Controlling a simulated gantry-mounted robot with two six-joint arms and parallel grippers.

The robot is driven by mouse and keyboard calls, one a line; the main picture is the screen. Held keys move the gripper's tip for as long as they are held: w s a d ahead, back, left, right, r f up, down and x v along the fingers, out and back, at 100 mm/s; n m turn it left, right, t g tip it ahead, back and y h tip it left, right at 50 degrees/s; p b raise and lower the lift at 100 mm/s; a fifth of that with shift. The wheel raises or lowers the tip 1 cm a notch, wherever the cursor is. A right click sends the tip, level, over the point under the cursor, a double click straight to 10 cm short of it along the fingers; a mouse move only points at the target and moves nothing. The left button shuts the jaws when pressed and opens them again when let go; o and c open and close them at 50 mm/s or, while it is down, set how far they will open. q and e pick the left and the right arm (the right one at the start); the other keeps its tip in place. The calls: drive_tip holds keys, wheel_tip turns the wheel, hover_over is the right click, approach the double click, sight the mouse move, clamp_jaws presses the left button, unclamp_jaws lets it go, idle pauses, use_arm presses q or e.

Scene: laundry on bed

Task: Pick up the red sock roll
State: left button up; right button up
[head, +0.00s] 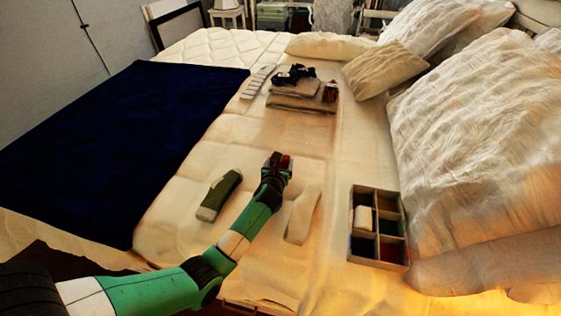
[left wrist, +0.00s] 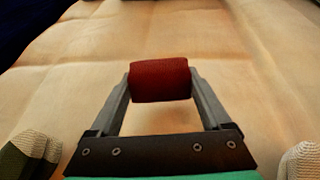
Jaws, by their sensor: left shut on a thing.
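The red sock roll (left wrist: 159,79) sits between the two fingertips of my left gripper (left wrist: 160,85) in the left wrist view. The fingers press on its left and right ends. In the head view, my left gripper (head: 281,162) is over the middle of the bed, with a small bit of the red roll (head: 285,163) showing at its tip. Whether the roll touches the bed is hard to tell. My right gripper is in neither view.
A green and grey sock (head: 219,195) lies left of my left arm and a cream sock (head: 301,214) right of it. A divided box (head: 352,247) stands at the right by the pillows. Folded clothes (head: 301,101) lie farther back. A dark blue blanket (head: 110,140) covers the left side.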

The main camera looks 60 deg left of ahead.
use_arm(q)
drive_tip(key=shift+r+p, duration=0.4)
drive_tip(key=r+p, duration=0.2)
drive_tip(key=r, duration=0.1)
drive_tip(key=r+p, duration=0.1)
drive_tip(key=p, duration=0.1)
drive_tip(key=shift+s+d+r, duration=0.2)
drive_tip(key=shift+s+d, duration=0.1)
drive_tip(key=s+a+r+p+v, duration=0.1)
drive_tip(key=a+r+p+v, duration=0.1)
drive_tip(key=p+v, duration=0.6)
drive_tip(key=v, duration=0.7)
drive_tip(key=shift+s, duration=0.35)
